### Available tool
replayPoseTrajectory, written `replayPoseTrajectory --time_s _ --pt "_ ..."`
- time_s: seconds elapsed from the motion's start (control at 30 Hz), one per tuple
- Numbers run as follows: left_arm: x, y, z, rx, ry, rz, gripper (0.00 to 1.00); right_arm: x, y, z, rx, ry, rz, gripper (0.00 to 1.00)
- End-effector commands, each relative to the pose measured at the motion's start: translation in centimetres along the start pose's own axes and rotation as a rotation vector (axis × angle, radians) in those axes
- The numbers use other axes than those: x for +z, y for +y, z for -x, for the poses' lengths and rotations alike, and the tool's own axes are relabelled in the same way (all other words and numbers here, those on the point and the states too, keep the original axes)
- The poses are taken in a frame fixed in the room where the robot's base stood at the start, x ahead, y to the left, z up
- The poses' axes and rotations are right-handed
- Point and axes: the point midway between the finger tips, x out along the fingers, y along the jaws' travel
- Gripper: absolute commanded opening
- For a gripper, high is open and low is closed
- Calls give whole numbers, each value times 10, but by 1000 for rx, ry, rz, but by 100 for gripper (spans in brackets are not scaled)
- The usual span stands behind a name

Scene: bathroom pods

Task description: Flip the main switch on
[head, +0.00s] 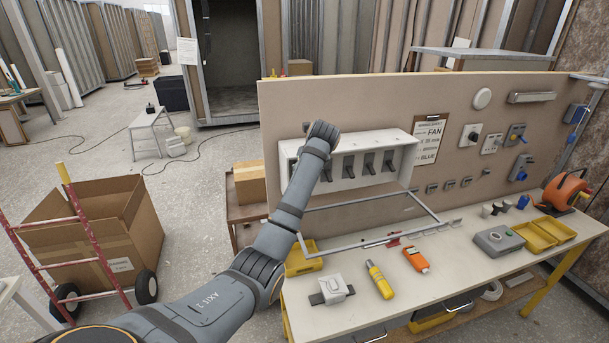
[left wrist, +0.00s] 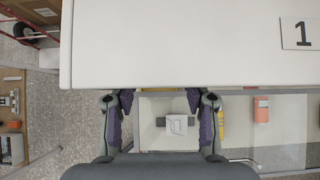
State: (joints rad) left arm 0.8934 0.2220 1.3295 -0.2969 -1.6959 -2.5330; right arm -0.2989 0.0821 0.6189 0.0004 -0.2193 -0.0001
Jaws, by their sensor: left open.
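A white switch box (head: 405,160) with a row of black switch levers (head: 368,163) is mounted on the beige board. I cannot tell which lever is the main switch; my left arm covers part of the box's left end. My left gripper is hidden behind its own arm in the head view. In the left wrist view, my left gripper (left wrist: 160,96) is open and empty, its fingers apart. Its fingertips reach the lower edge of a white surface (left wrist: 170,45) bearing a label "1" (left wrist: 302,33); contact cannot be told. My right gripper is not in view.
A grey metal frame (head: 434,212) stands out below the box, over the workbench (head: 455,283). A yellow tool (head: 379,280), an orange device (head: 416,259) and a white switch unit (head: 333,290) lie there. A paper clipboard (head: 429,142) hangs right of the box.

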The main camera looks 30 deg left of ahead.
Motion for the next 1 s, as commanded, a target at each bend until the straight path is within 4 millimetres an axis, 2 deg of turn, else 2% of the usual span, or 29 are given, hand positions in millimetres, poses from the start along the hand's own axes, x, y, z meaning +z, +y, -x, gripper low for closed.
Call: replayPoseTrajectory --time_s 0.2,0.4,0.57,1.0 --pt "0 -2 56 -4 -2 0 47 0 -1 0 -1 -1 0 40" --pt "0 -1 88 -1 0 -1 47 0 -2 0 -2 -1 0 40" --pt "0 0 97 0 0 0 47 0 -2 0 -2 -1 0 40" --pt "0 0 96 0 0 0 47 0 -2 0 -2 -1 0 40"
